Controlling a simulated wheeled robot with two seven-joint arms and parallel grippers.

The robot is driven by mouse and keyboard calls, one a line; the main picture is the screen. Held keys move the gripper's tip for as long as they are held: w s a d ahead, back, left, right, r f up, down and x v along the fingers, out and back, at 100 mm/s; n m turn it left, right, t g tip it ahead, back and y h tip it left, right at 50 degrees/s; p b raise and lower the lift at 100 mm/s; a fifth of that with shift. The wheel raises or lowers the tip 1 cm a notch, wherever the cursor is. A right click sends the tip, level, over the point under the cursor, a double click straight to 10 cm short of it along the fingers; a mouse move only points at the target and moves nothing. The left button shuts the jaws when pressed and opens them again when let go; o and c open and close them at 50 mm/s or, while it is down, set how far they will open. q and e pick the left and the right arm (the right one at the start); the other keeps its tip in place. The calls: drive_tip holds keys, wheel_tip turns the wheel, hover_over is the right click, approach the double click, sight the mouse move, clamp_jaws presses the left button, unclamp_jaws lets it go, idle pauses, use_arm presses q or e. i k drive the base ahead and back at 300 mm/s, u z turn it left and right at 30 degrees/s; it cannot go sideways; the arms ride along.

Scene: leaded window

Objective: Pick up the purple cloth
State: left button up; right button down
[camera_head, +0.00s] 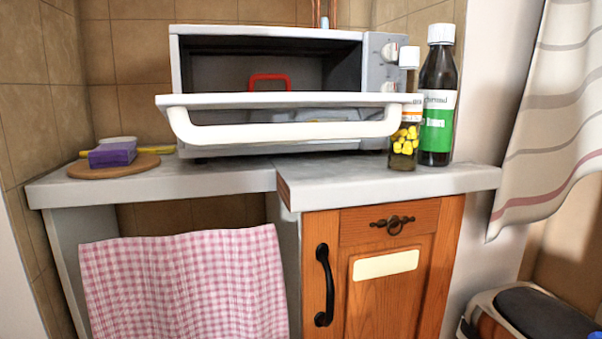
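A small purple block-like thing (113,154), which may be the folded purple cloth, lies on a round brown board (112,167) at the left end of the counter. Behind it on the board are a pale rounded item (122,141) and a yellow item (154,150), both partly hidden. A pink and white checked cloth (187,285) hangs below the counter's front edge. Neither of my grippers shows in the head view.
A toaster oven (180,75) with its white-handled door (285,133) partly lowered stands mid-counter. A pill bottle (403,150) and a dark bottle (437,95) stand to its right. The counter front (215,174) is clear. A wooden cabinet (440,265) and bin (530,310) are below.

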sight(107, 156)
drive_tip(key=u, duration=0.9)
